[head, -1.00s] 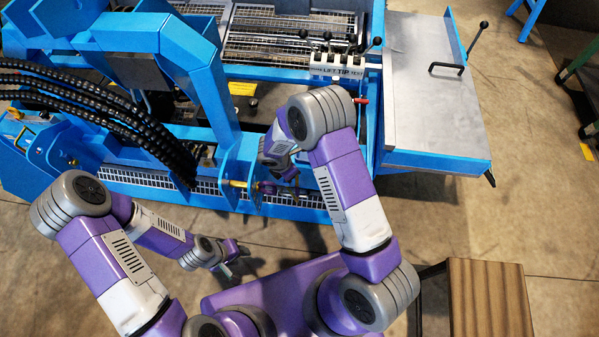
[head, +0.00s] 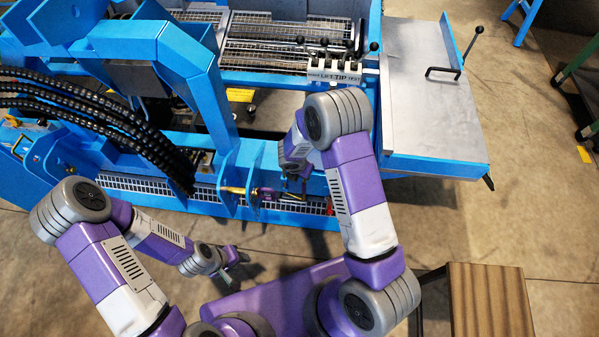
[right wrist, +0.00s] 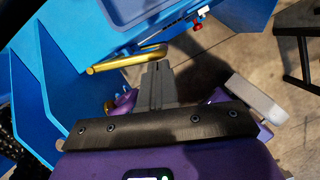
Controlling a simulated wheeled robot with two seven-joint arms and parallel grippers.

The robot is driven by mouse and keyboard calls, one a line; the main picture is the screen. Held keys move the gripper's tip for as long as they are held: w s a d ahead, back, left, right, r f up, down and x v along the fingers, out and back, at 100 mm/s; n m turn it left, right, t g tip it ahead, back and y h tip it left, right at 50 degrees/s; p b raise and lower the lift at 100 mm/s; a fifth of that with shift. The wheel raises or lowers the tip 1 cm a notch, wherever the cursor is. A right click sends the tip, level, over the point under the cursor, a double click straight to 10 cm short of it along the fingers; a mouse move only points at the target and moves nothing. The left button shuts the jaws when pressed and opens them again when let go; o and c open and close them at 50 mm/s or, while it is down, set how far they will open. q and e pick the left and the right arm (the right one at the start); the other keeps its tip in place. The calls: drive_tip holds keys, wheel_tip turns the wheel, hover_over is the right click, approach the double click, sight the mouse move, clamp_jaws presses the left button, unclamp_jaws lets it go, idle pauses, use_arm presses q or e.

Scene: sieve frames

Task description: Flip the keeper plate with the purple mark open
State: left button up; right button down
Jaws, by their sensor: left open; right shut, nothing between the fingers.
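A small purple-marked piece (head: 268,196), which looks like the keeper plate, sits beside a blue upright plate on the machine's front beam, at the end of a brass-coloured pin (head: 236,190). In the right wrist view a purple piece (right wrist: 123,103) shows left of the fingers, partly hidden. I cannot tell how far the plate is turned. My right gripper (head: 294,187) is shut and empty, just right of the purple piece; its fingers also show in the right wrist view (right wrist: 157,84). I cannot tell if they touch it. My left gripper (head: 238,260) is open and empty, in front of the beam.
Blue upright plates (head: 227,180) flank the pin. Black hoses (head: 110,120) hang at the left. A red-tipped part (head: 329,205) is on the beam at the right. A lever block (head: 335,72) stands behind my right arm. A brown-topped stand (head: 490,300) is at front right.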

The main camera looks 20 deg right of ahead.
idle(0.4)
drive_tip(key=s+a+r+p, duration=0.1)
drive_tip(key=s+a+r, duration=0.1)
drive_tip(key=r, duration=0.3)
drive_tip(key=s+a+r+p, duration=0.2)
drive_tip(key=s+r, duration=0.1)
drive_tip(key=r, duration=0.2)
drive_tip(key=shift+a+r, duration=0.2)
drive_tip(key=shift+a, duration=0.1)
